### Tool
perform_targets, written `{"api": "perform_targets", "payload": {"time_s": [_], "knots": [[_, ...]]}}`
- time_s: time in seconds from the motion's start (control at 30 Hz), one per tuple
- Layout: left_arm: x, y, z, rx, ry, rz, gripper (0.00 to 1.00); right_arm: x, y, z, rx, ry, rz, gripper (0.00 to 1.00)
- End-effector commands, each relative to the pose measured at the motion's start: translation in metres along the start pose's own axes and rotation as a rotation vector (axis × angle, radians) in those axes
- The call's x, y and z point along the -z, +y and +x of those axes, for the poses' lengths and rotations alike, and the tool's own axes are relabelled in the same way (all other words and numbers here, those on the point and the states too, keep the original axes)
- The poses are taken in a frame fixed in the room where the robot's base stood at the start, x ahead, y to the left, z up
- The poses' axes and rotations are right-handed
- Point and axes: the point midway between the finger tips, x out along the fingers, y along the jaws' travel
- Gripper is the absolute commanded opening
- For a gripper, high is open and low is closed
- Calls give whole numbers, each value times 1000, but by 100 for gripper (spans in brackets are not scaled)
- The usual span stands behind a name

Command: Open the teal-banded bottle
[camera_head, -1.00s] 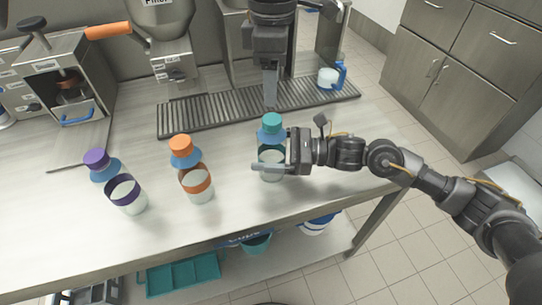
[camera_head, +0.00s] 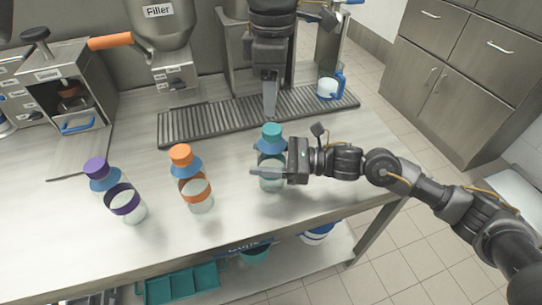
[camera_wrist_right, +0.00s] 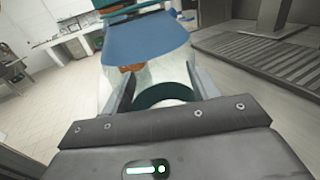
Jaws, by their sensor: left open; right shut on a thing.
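The teal-banded bottle (camera_head: 271,182) stands upright on the counter with its teal cap (camera_head: 271,130) on top and a blue collar (camera_head: 271,146) under it. My right gripper (camera_head: 268,172) is shut on its body from the right. In the right wrist view the blue collar (camera_wrist_right: 148,40) and clear body show between the fingers (camera_wrist_right: 157,92), and the teal band (camera_wrist_right: 165,94) is partly hidden. My left gripper (camera_head: 269,98) points down above and behind the cap, open and empty; its fingers overlap in the head view.
An orange-banded bottle (camera_head: 195,189) and a purple-banded bottle (camera_head: 123,200) stand to the left, both capped. A drip grate (camera_head: 205,122) runs behind, with a blue-handled jug (camera_head: 328,85) at its right end. The counter's front edge is close.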

Motion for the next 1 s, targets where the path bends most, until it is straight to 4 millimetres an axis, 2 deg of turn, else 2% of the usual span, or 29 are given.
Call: {"api": "perform_targets", "payload": {"time_s": [0.3,0.57,1.0], "knots": [[0,0,0,-1,1,326,56,0,0,0,0,0,0,0],[0,0,4,1,1,380,56,0,0,0,0,0,0,0],[0,-1,64,2,1,377,56,0,0,0,0,0,0,0]]}}
